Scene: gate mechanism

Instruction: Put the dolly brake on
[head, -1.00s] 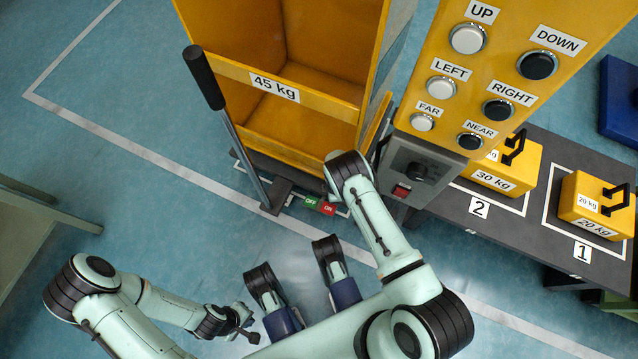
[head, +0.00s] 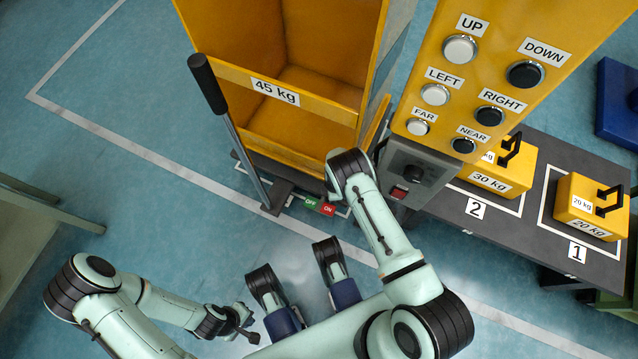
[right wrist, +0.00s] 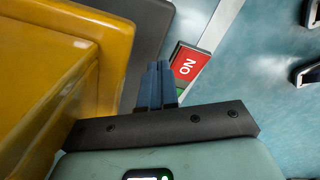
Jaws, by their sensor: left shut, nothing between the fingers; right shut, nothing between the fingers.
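The yellow dolly (head: 300,130) marked 45 kg stands at the top centre of the head view. A grey lever with a black grip (head: 207,84) leans at its left front. A green OFF and red ON sign (head: 320,206) lies at the dolly's front edge, right of the lever's foot. The ON part (right wrist: 187,64) shows in the right wrist view. My right gripper (right wrist: 157,72) is shut, its blue fingers just left of the sign in that view; contact cannot be told. In the head view my arm hides it. My left gripper (head: 248,329) is shut and empty, low and away from the dolly.
A yellow button panel (head: 490,75) and a grey box with a red switch (head: 399,193) stand close right of my right arm. A dark table (head: 520,236) holds yellow weights (head: 590,207). Open blue floor lies left of the dolly.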

